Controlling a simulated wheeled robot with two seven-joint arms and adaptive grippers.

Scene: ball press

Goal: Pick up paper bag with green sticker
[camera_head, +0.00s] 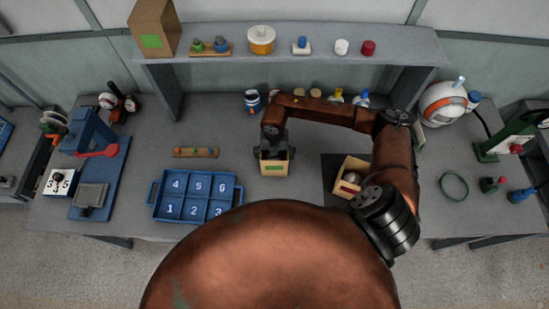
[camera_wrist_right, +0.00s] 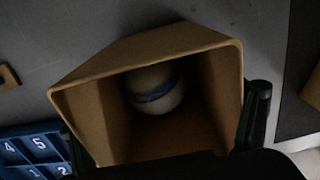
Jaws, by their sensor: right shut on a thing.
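An open-topped brown paper bag with a green sticker (camera_head: 274,169) is at the middle of the table, just right of the blue tray. My right gripper (camera_head: 273,153) comes down from behind and is shut on this bag. In the right wrist view the bag (camera_wrist_right: 85,88) opens toward the camera, with a finger on each side, and a pale ball with a blue band (camera_wrist_right: 157,90) lies inside. I cannot tell whether the bag touches the table. Another, larger brown bag with a green sticker (camera_head: 154,27) stands at the shelf's left end. My left gripper is not in view.
A blue numbered tray (camera_head: 151,197) lies left of the held bag. A brown bag with a red sticker (camera_head: 356,163) sits on a dark mat to the right, beside my arm. A grey shelf (camera_head: 300,45) with several containers spans the back. A blue press (camera_head: 92,135) stands left.

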